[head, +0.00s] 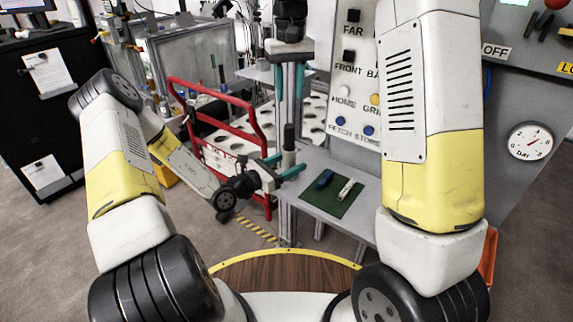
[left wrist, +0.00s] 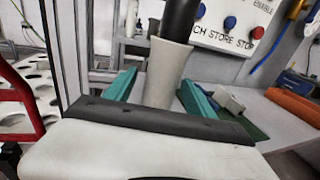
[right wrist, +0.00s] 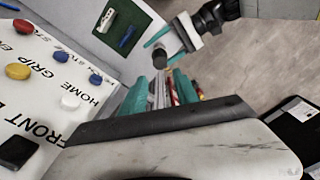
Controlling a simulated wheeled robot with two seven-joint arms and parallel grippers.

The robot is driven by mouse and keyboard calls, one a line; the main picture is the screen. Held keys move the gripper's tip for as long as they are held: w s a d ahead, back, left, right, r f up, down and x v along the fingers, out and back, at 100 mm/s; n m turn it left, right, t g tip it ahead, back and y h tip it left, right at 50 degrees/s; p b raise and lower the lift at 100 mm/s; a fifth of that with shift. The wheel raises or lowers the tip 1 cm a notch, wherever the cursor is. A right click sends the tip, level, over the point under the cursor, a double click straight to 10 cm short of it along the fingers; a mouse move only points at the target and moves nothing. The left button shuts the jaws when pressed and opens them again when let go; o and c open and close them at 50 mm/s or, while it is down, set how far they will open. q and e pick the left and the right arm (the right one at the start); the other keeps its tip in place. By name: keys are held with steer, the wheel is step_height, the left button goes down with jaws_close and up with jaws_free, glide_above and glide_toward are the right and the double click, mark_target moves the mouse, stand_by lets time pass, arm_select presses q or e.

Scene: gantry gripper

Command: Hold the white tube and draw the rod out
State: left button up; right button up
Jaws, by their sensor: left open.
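The white tube (head: 288,159) stands upright at the edge of the grey table, with the dark rod (head: 289,136) sticking out of its top. In the left wrist view the tube (left wrist: 164,80) shows between the teal fingers, with the black rod (left wrist: 178,20) above. My left gripper (head: 281,167) is open at the tube, with a gap on the tube's left side. My right gripper (head: 289,82) is open and empty, pointing down above the rod. In the right wrist view the rod's round top (right wrist: 160,60) lies beyond and between the fingertips. The rod's lower part is hidden inside the tube.
A green mat (head: 345,204) with a blue item (head: 324,179) and a white item (head: 346,189) lies on the table to the right. A button panel (head: 350,100) stands behind. A red frame (head: 222,118) and a rack with round holes are at left.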

mark_target(289, 137)
arm_select(q)
jaws_close()
arm_select(e)
steer(key=o, duration=0.3)
steer(key=shift+o, duration=0.4)
steer(key=shift+f+m, duration=0.15)
steer(key=shift+m, duration=0.15)
step_height(289, 137, down, 2)
steer(key=m, duration=0.4)
steer(key=shift+s+f+m, duration=0.1)
steer(key=shift+f+m, duration=0.15)
steer(key=shift+m, duration=0.05)
step_height(289, 137, down, 12)
steer(key=shift+r, duration=0.15)
steer(key=shift+c, duration=0.4)
